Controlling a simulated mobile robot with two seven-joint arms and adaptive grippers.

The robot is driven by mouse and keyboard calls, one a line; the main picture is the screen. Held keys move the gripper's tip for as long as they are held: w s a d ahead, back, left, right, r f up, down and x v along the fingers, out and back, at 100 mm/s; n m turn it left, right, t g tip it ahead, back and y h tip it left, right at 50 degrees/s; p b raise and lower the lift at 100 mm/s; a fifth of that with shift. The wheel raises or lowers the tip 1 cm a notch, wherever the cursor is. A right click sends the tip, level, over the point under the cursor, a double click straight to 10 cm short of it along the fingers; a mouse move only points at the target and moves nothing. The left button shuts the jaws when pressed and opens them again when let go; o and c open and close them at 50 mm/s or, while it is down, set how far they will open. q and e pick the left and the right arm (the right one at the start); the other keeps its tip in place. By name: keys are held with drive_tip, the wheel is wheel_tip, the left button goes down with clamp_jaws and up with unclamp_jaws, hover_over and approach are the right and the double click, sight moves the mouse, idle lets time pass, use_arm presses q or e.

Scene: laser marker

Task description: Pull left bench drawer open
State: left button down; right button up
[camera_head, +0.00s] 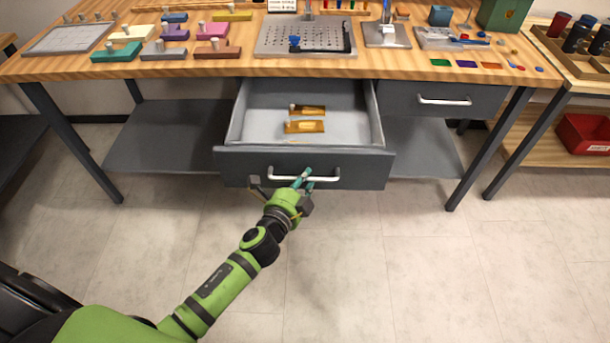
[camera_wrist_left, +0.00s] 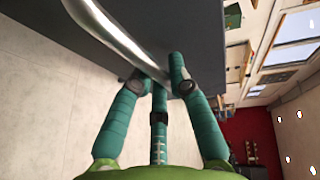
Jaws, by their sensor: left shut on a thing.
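The left bench drawer (camera_head: 230,169) is pulled out from under the wooden workbench, its grey front facing me. Its light inner tray (camera_head: 345,118) shows, with two yellow-brown blocks (camera_head: 304,127) inside. My left gripper (camera_head: 305,178) is shut on the silver bar handle (camera_head: 328,179) of this drawer, near the handle's middle. In the left wrist view the teal fingers (camera_wrist_left: 160,82) close around the handle (camera_wrist_left: 110,33), which runs diagonally in front of the dark drawer front. My right gripper is not in view.
The right bench drawer (camera_head: 442,101) is closed. The bench top (camera_head: 225,64) carries coloured blocks, a perforated plate and small tools. A second bench with a red bin (camera_head: 583,135) stands at the right. The floor (camera_head: 400,260) before the drawer is clear.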

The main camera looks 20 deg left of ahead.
use_arm(q)
drive_tip(key=c, duration=1.2)
unclamp_jaws()
drive_tip(key=shift+o, duration=0.3)
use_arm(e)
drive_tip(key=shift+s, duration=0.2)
use_arm(q)
drive_tip(key=v, duration=1.2)
drive_tip(key=shift+f, duration=0.1)
